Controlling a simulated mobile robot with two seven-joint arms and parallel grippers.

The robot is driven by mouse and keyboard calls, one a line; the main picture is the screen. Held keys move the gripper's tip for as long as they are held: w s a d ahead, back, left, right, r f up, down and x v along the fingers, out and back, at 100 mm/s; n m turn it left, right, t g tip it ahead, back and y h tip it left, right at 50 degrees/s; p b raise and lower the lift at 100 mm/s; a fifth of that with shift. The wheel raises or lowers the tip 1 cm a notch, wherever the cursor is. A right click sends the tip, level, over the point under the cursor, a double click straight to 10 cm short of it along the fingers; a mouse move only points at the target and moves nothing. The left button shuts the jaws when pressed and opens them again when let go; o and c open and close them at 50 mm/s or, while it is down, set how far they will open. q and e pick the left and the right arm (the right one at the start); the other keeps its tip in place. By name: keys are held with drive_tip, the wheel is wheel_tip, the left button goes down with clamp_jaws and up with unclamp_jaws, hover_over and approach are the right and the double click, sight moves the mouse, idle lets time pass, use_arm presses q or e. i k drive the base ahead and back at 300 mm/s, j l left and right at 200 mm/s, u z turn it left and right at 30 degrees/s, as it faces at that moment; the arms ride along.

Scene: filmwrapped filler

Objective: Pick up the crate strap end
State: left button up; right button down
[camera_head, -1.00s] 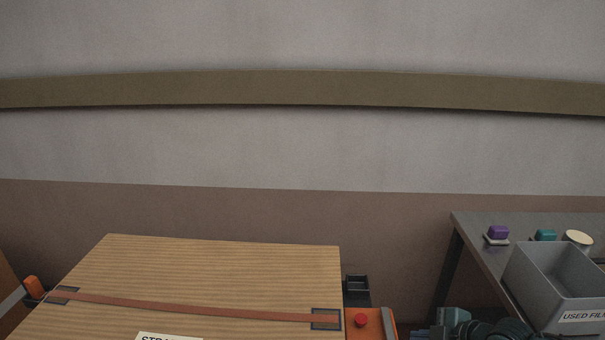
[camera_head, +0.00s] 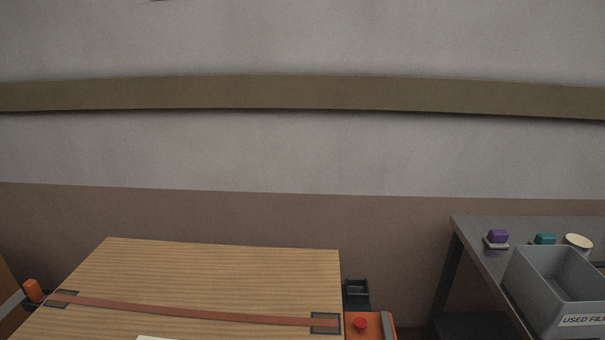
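A reddish-brown strap (camera_head: 190,310) lies across the wooden crate top (camera_head: 225,270). It runs from a dark square outline (camera_head: 63,298) at the left edge to another dark square outline (camera_head: 325,323) at the right edge. The strap looks flat on the wood at both ends. Which end is loose, I cannot tell. Neither of my grippers shows in the head view.
An orange device with a red button (camera_head: 361,323) stands right of the crate, below a black holder (camera_head: 356,288). An orange object (camera_head: 33,290) sits at the left. A grey table (camera_head: 470,230) at right bears a grey bin (camera_head: 545,305), purple (camera_head: 498,236) and teal (camera_head: 545,239) blocks.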

sight(32, 287)
drive_tip(key=u, duration=1.65)
drive_tip(key=z, duration=0.8)
drive_tip(key=i+j+z, duration=0.1)
drive_tip(key=j+z, duration=0.25)
drive_tip(key=i+j+z, duration=0.1)
drive_tip(key=j+z, duration=0.9)
drive_tip(key=j, duration=0.6)
